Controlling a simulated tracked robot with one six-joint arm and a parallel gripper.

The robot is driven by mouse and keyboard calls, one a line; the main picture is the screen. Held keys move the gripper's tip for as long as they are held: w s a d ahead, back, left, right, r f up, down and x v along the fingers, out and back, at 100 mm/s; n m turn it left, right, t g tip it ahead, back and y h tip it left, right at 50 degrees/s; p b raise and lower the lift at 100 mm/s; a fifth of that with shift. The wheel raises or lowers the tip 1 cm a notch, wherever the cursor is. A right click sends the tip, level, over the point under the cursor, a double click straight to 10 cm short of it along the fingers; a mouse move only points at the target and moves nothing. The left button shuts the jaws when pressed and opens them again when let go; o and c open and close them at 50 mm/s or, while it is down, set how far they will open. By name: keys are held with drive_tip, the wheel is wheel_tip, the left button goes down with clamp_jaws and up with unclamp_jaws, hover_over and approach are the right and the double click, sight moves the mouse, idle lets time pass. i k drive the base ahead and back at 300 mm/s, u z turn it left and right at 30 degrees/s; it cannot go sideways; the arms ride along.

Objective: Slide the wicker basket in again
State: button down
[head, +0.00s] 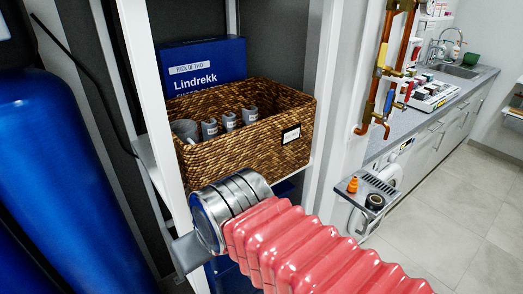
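The brown wicker basket (235,150) stands upright on a shelf between two white uprights. It has a small dark-framed label on its front and holds several grey cylindrical pieces. Its front part appears to stick out past the shelf's front. My arm, with a red ribbed sleeve and a metal wrist, reaches in from the lower right. My gripper (187,252) shows only as a grey part beyond the wrist, at the lower left, below the basket. The wrist hides most of it, so its opening cannot be seen.
A blue Lindrekk box (208,62) stands behind the basket. Blue tanks (65,190) fill the left side. A small bracket shelf (366,193) with an orange item and copper pipes (378,85) are right of the rack. Open tiled floor (450,210) lies at right.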

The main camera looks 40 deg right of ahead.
sight(277, 145)
drive_tip(key=u, duration=1.8)
drive_tip(key=k, duration=0.9)
drive_tip(key=z, duration=0.7)
